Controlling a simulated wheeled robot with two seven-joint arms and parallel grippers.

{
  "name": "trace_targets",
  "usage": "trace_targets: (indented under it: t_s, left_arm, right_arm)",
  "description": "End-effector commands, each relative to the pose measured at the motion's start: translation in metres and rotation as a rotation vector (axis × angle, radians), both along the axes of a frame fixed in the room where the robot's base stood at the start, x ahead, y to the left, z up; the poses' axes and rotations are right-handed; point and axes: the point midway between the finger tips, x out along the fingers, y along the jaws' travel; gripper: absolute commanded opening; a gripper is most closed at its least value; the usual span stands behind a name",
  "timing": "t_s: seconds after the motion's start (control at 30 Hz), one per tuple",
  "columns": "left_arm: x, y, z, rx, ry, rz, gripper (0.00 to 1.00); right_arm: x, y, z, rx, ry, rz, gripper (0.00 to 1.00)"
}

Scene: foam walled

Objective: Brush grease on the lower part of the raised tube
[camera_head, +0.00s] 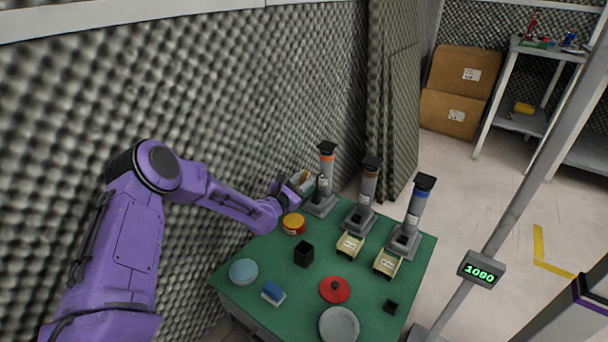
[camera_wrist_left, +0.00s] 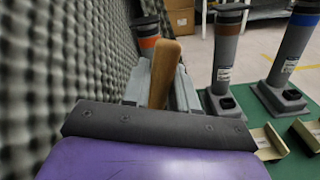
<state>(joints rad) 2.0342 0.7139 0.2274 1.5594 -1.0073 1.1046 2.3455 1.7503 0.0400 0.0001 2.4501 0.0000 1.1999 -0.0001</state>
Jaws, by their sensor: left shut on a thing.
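My left gripper (camera_head: 304,183) is beside the left tube with the orange band (camera_head: 327,166), at the far left corner of the green table. In the wrist view it is shut on a brown wooden handle (camera_wrist_left: 164,72), which stands up between the fingers. The brush end is not clear. The orange-banded tube also shows in the wrist view (camera_wrist_left: 148,42), partly hidden behind the handle and fingers. I cannot tell whether the brush touches it. Two similar grey tubes stand to the right, one dark-banded (camera_head: 369,187) and one blue-banded (camera_head: 418,208). My right gripper is out of view.
On the green table (camera_head: 315,262) are a red and yellow tin (camera_head: 294,224), a black box (camera_head: 303,254), a blue bowl (camera_head: 244,271), a blue sponge (camera_head: 273,291), a red lid (camera_head: 334,290), a grey plate (camera_head: 339,325) and two cream trays (camera_head: 350,245). A foam wall (camera_head: 240,80) runs close behind.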

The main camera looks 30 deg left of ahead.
Motion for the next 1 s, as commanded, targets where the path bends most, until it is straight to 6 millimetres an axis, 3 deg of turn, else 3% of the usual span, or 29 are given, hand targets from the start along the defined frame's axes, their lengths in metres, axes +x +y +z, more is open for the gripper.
trace_targets:
  t_s: [0.5,1.0]
  left_arm:
    - [0.0,-0.001,-0.058,-0.002,-0.001,0.001,0.0]
    - [0.0,-0.001,-0.059,-0.003,-0.002,0.001,0.0]
  right_arm:
    - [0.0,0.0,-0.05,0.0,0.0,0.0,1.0]
    - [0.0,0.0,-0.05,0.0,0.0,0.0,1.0]
